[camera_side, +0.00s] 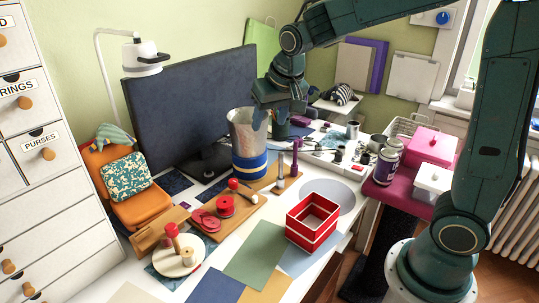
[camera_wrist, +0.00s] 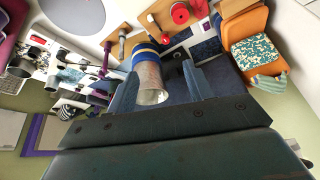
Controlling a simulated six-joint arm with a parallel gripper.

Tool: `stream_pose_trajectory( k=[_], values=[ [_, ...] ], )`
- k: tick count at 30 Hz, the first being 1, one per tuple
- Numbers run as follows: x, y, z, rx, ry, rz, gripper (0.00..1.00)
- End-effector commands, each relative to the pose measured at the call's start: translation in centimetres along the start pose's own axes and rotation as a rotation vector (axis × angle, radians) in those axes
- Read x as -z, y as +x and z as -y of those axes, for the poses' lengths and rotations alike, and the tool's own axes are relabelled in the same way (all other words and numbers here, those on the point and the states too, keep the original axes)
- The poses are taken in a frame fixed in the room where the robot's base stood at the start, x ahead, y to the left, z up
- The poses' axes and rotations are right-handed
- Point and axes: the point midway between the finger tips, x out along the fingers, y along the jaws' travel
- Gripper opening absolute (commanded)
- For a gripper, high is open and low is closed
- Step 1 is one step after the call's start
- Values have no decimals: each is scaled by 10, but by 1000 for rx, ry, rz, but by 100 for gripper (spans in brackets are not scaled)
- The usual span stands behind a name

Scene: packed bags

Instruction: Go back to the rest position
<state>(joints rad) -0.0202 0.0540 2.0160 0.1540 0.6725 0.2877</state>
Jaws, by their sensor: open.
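My gripper (camera_side: 270,119) is open, at the end of my dark green arm, in front of the black monitor in the side view. One finger overlaps the upper right rim of a tall metal cylinder (camera_side: 244,134) with blue and yellow bands. In the wrist view the two fingers of my gripper (camera_wrist: 158,88) stand wide apart. The cylinder (camera_wrist: 150,80) shows between them, standing on the desk. I cannot tell whether a finger touches it. I see nothing held.
A black monitor (camera_side: 190,105) stands behind the cylinder. A red square box (camera_side: 312,222), wooden boards with red spools (camera_side: 225,204), and an orange chair (camera_side: 142,203) lie around. A purple bottle (camera_side: 387,161) and pink box (camera_side: 432,146) are at right. White drawers (camera_side: 60,200) stand left.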

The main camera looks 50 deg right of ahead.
Motion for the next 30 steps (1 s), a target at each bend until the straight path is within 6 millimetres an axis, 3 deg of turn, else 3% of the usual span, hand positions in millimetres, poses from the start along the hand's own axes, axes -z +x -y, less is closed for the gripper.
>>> stream_pose_trajectory(
  k=[6,15,24,30],
  values=[
    [-34,-43,-13,34,-68,-15,52],
    [-89,-85,-32,73,-167,-34,52],
    [-149,-110,-50,107,-270,-57,52],
    [-181,-117,-59,122,-329,-70,52]
  ],
)
